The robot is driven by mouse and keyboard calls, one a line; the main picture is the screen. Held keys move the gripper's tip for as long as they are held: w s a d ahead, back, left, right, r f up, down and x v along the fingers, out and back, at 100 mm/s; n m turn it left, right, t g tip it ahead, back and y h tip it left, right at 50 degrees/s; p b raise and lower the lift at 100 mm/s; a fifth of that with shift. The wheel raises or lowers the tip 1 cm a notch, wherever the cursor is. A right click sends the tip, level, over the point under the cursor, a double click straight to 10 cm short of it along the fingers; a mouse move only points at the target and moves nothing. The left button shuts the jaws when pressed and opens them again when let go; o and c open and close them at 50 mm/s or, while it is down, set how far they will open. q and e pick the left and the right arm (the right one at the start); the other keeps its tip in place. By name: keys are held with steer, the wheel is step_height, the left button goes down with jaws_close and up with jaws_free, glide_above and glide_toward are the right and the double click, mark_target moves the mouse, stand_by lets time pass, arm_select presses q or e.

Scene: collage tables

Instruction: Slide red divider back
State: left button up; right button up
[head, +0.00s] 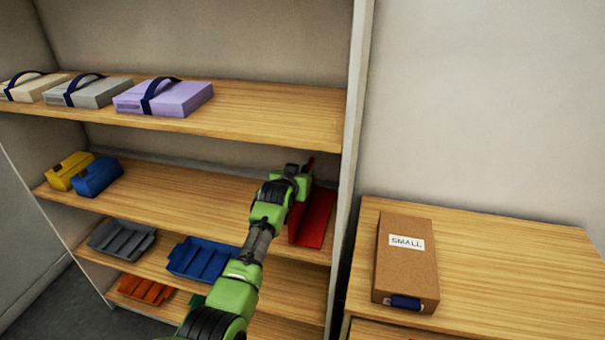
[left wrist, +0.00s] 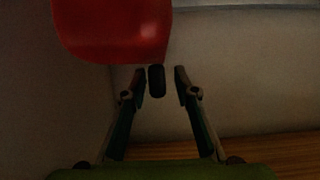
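The red divider (head: 316,222) is at the right end of the middle shelf, beside the shelf's right side wall. It has an upright plate and a flat base. My left arm reaches over the shelf, and its left gripper (head: 299,170) is at the divider's upper part, hiding some of it. In the left wrist view, a red rounded part (left wrist: 115,30) fills the upper left. The left gripper's fingers (left wrist: 159,84) stand apart below it. A small dark piece shows between the fingertips; I cannot tell whether they touch it. My right gripper is not in view.
The shelf unit's right side wall (head: 347,150) is close beside the divider. Yellow (head: 68,170) and blue (head: 97,177) boxes sit at the middle shelf's left. Strapped boxes (head: 165,98) lie above, trays (head: 203,259) below. A cardboard box (head: 405,265) is on the right-hand table.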

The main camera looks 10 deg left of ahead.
arm_select(q)
steer(key=shift+v, duration=6)
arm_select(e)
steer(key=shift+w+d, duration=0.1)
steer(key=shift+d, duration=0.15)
arm_select(q)
steer(key=shift+f, duration=0.15)
